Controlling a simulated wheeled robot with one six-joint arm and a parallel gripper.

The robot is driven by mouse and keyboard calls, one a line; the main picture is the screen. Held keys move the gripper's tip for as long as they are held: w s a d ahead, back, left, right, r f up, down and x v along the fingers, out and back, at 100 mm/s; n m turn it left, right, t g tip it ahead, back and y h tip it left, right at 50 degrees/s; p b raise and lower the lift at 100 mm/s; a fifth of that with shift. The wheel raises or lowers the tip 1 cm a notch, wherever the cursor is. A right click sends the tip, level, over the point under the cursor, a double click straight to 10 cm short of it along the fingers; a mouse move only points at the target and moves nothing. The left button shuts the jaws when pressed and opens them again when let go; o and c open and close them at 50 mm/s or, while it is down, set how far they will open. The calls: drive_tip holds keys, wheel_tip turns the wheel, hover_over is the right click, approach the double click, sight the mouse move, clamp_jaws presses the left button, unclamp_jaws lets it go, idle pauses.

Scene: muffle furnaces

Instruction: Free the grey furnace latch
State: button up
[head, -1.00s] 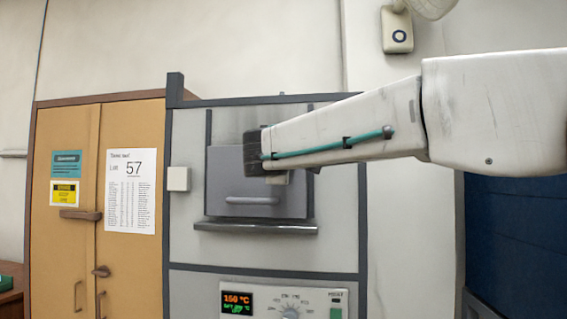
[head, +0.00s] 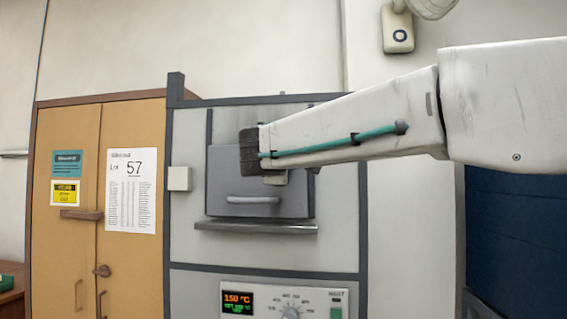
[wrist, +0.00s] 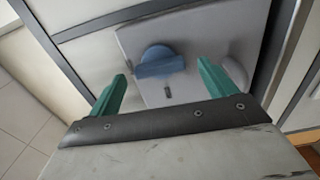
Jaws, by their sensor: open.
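The grey furnace (head: 340,240) stands in the middle of the head view, with a grey door (head: 222,175) and a bar handle (head: 252,200). In the wrist view a blue latch knob (wrist: 160,62) with a raised grip bar sits on the grey door panel (wrist: 190,30). My gripper (wrist: 163,85) is open, with one green finger on each side of the knob as seen in this view. Nothing is between the fingertips, and I cannot tell how far they are from the door. In the head view my arm's dark end covers the latch and hides the fingers.
A ledge (head: 256,228) juts out below the door. The control panel (head: 283,301) with a lit display is lower down. A tan cabinet (head: 85,250) stands at left, and a dark blue unit (head: 510,240) at right. A small white box (head: 179,179) is left of the door.

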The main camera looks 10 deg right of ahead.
drive_tip(key=v, duration=0.5)
drive_tip(key=shift+s+a, duration=0.1)
drive_tip(key=shift+s, duration=0.25)
drive_tip(key=s+d+f+m+g, duration=0.2)
drive_tip(key=s+d+f+g, duration=0.15)
drive_tip(key=f, duration=0.35)
drive_tip(key=s+d+f+m+g, duration=0.25)
drive_tip(key=s+d+f, duration=0.2)
drive_tip(key=f, duration=0.35)
drive_tip(key=s+d+f+m+g, duration=0.1)
drive_tip(key=s+d+f+g, duration=0.25)
drive_tip(key=f, duration=0.35)
drive_tip(key=s+d+f+m+g+y, duration=0.2)
drive_tip(key=s+f, duration=0.3)
drive_tip(key=s, duration=0.3)
drive_tip(key=s+d+f+m+g+y, duration=0.1)
drive_tip(key=s+d+f+m+g, duration=0.1)
drive_tip(key=s+f, duration=0.3)
drive_tip(key=s+d+f+m+g+y, duration=0.1)
drive_tip(key=s+f+m, duration=0.3)
drive_tip(key=s, duration=0.8)
drive_tip(key=shift+d+f+m+g+y, duration=0.35)
drive_tip(key=shift+d+f+g+y, duration=0.05)
drive_tip(key=shift+f+g+y, duration=0.4)
drive_tip(key=shift+s, duration=0.1)
